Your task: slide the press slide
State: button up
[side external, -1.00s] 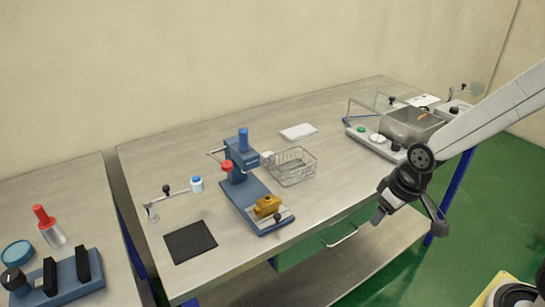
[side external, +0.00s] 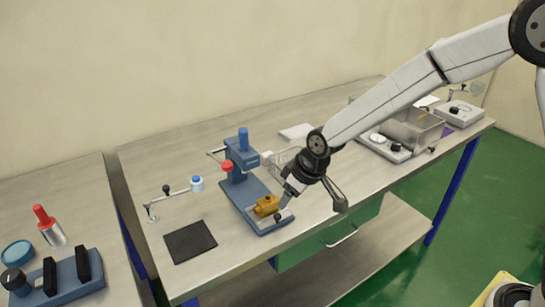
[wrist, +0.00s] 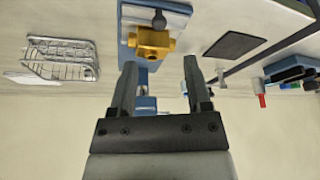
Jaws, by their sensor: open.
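The press (side external: 243,155) is blue, with a column and a long flat base on the table. A yellow block (side external: 266,206) sits on the slide near the front end of the base. The press slide (side external: 284,217) is a pale plate with a dark round knob (side external: 277,217). In the wrist view, the yellow block (wrist: 153,43) and the knob (wrist: 158,18) lie beyond the fingertips. My gripper (side external: 284,204) is open and empty, beside the yellow block and knob on their right. Its fingers (wrist: 160,65) stand apart in the wrist view. I cannot tell whether it touches anything.
A wire basket (wrist: 62,57) stands beside the press, partly behind my arm in the side view. A black mat (side external: 190,242) lies left of the press. A small clamp arm with a blue-capped end (side external: 197,184) stands behind the mat. A clear-covered box (side external: 412,128) is at the right.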

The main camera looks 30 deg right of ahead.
aim_at(278, 214)
jog(key=shift+x, duration=3.85)
jog(key=shift+c, duration=0.3)
grip_shut()
jog(key=shift+d, duration=0.1)
